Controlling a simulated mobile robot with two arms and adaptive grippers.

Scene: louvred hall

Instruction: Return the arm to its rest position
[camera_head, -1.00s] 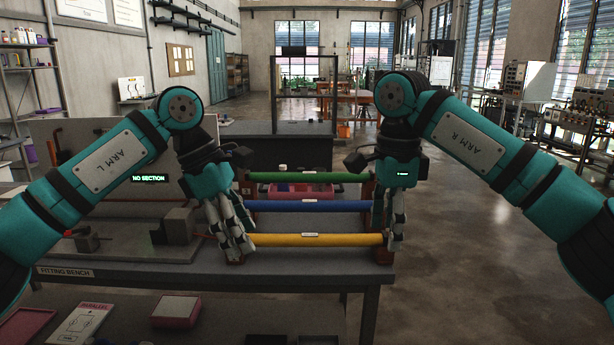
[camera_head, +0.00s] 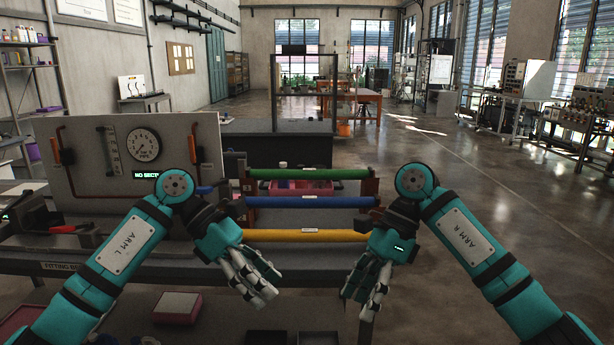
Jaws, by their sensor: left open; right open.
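My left gripper (camera_head: 258,283) hangs open and empty at the front edge of the bench, below the left end of the yellow bar. My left arm (camera_head: 125,248) comes in from the lower left and my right arm (camera_head: 477,243) from the lower right. Both are bent, with the grippers pointing down. The green bar (camera_head: 308,174), blue bar (camera_head: 318,202) and yellow bar (camera_head: 305,236) lie across a rack on the bench.
A gauge panel (camera_head: 205,165) stands on the fitting bench (camera_head: 300,262) at the left. A pink bin (camera_head: 312,188) sits behind the bars. A pink box (camera_head: 178,307) lies on the lower shelf. The floor (camera_head: 500,190) at the right is clear.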

